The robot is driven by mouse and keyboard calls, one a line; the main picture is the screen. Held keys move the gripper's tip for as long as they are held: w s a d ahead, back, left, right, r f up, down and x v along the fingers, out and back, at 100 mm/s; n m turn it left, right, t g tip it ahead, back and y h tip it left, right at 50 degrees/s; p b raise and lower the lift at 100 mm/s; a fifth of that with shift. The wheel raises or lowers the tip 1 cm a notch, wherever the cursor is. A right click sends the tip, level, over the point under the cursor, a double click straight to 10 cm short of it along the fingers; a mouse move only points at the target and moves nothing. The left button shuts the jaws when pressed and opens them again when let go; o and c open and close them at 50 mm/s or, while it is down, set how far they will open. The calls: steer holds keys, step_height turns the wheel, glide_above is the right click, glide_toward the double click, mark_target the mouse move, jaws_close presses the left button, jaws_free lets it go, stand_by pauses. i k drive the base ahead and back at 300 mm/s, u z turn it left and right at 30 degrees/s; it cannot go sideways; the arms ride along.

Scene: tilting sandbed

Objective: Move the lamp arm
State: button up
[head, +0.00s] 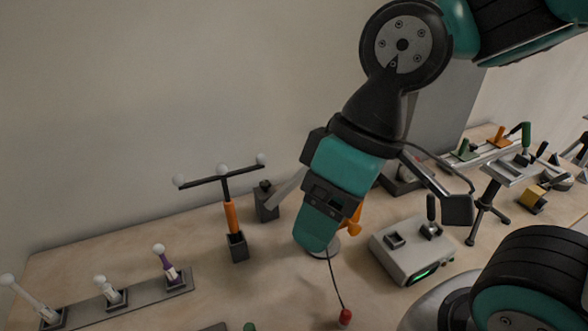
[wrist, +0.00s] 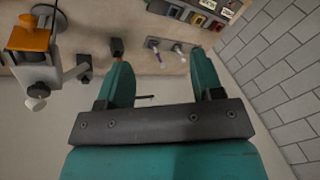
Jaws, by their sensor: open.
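What seems to be the lamp arm stands behind my gripper in the head view. A pale grey piece (head: 288,188) with a dark block (head: 265,201) at its end shows left of the gripper. An orange part (head: 355,219) shows at its right, and the gripper hides the middle. In the wrist view, its orange cap (wrist: 28,39) and grey body are at the upper left, beside the left finger. My gripper (head: 316,240) points down in the head view. In the wrist view its fingers (wrist: 163,68) are apart with nothing held between them.
An orange post (head: 231,217) with a dark crossbar stands left of the gripper. A lever rack (head: 130,296) is at the lower left. A grey box (head: 412,251) with a green display and a vise stand (head: 487,205) are to the right. A red bulb (head: 345,317) lies in front.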

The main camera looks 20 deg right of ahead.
mark_target(295, 181)
steer(key=k, duration=0.5)
steer(key=z, duration=0.95)
steer(key=i, duration=0.7)
steer(key=u, duration=0.95)
